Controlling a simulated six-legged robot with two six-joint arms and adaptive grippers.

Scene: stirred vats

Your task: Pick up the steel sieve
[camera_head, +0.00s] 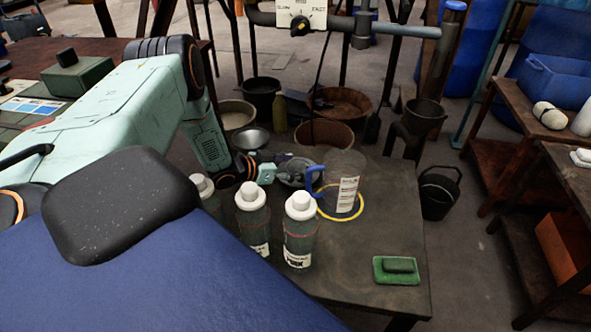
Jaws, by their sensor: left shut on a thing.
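The steel sieve (298,178) appears as a small round grey metal thing on the dark table, left of a clear measuring jug with a blue handle. My left arm comes in from the left, and my left gripper (282,168) is shut on the sieve at its near-left side. The gripper and bottles partly hide the sieve, so its handle and exact grip cannot be made out. I cannot tell whether it is lifted off the table. My right gripper is not in view.
The clear jug (345,176) stands by a yellow ring (352,214). White-capped bottles (300,232) stand in front of the gripper. A green block (396,270) lies near the table's right front corner. A grey metal dish (252,139) is behind.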

